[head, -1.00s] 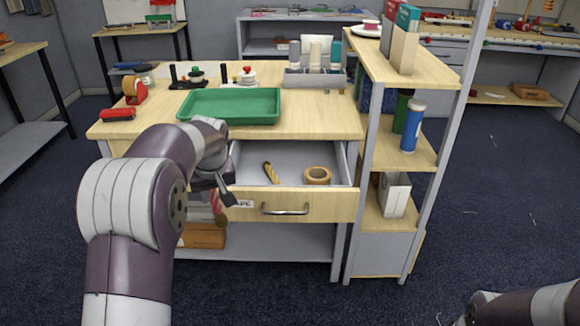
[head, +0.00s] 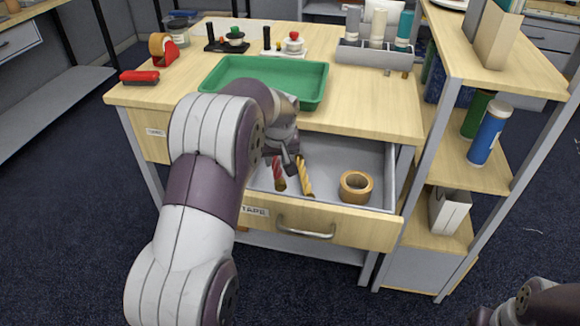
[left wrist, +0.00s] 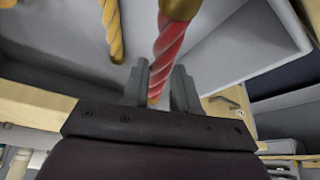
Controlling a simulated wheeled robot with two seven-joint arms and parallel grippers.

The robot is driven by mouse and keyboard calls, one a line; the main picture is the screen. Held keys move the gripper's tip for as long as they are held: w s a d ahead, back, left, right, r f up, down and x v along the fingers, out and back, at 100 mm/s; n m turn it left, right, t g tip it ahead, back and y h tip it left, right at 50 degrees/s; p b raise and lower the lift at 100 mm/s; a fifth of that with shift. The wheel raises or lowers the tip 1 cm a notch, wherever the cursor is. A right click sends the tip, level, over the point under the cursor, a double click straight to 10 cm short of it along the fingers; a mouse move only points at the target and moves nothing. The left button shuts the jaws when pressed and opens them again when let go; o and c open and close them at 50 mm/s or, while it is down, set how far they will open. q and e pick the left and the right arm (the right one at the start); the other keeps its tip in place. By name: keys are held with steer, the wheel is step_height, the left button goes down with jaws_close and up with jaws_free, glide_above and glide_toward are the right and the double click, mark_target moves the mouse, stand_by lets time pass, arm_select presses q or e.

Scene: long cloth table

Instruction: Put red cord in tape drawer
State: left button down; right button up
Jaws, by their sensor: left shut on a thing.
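The red cord (head: 279,174) is a short twisted piece that hangs from my left gripper (head: 283,158), over the inside of the open tape drawer (head: 262,213). In the left wrist view the cord (left wrist: 168,45) stands between the two fingers of my left gripper (left wrist: 160,88), which are shut on it; a brown-gold end shows. I cannot tell whether the cord's lower end touches the drawer floor. A yellow cord (head: 305,177) and a tan tape roll (head: 356,187) lie in the drawer. My right gripper is not clearly seen; only part of my right arm shows at the bottom right.
A green tray (head: 318,88) sits on the tabletop above the drawer. A red tape dispenser (head: 163,50) and a red stapler-like item (head: 140,77) are at the left. A shelf unit (head: 470,170) with bottles stands close on the right.

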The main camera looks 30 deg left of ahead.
mark_target(276, 167)
arm_select(q)
steer(key=f, duration=0.6)
steer(key=shift+w+f+b, duration=0.15)
steer(key=shift+w+b, duration=0.1)
steer(key=shift+b, duration=0.1)
steer(key=shift+w+a, duration=0.85)
steer(key=shift+w, duration=0.15)
steer(key=shift+w+a+f, duration=0.4)
steer(key=shift+w+f, duration=0.2)
steer(key=shift+f, duration=0.1)
steer(key=shift+s+r, duration=0.1)
steer(key=shift+r, duration=0.05)
arm_select(e)
steer(key=shift+w+f, duration=0.1)
steer(key=shift+f, duration=0.8)
arm_select(q)
steer(key=shift+f+b, duration=0.2)
steer(key=shift+b, duration=0.1)
steer(key=c, duration=0.8)
jaws_free()
steer(key=shift+c, duration=0.2)
steer(key=shift+r, duration=0.1)
